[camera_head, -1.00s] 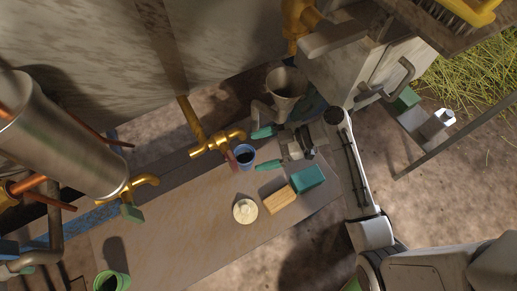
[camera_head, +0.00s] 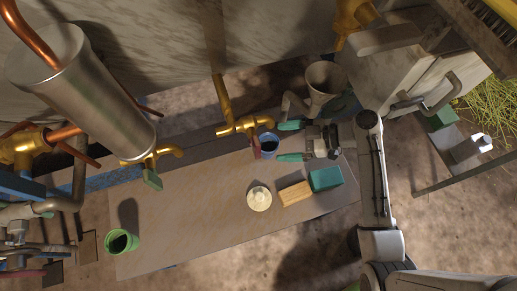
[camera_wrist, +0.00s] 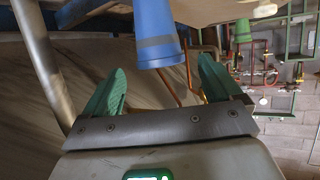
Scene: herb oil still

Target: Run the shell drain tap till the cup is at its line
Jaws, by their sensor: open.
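A blue cup (camera_head: 268,150) with dark contents stands on the bench under the brass tap with a red lever (camera_head: 240,127). In the wrist view the cup (camera_wrist: 155,25) hangs from the top of the picture, showing a grey band around it. My gripper (camera_head: 282,142) is open and empty, to the right of the cup. Its green fingers point at the cup, just short of it; they also show in the wrist view (camera_wrist: 160,78). Another brass tap, with a green lever (camera_head: 152,178), is below the steel cylinder (camera_head: 85,95). I cannot tell the cup's level against its band.
A cream round lid-like piece (camera_head: 259,199), a wooden block (camera_head: 295,194) and a teal block (camera_head: 325,179) lie in front of the gripper. A green cup (camera_head: 121,242) stands far left. The middle of the bench (camera_head: 195,215) is bare.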

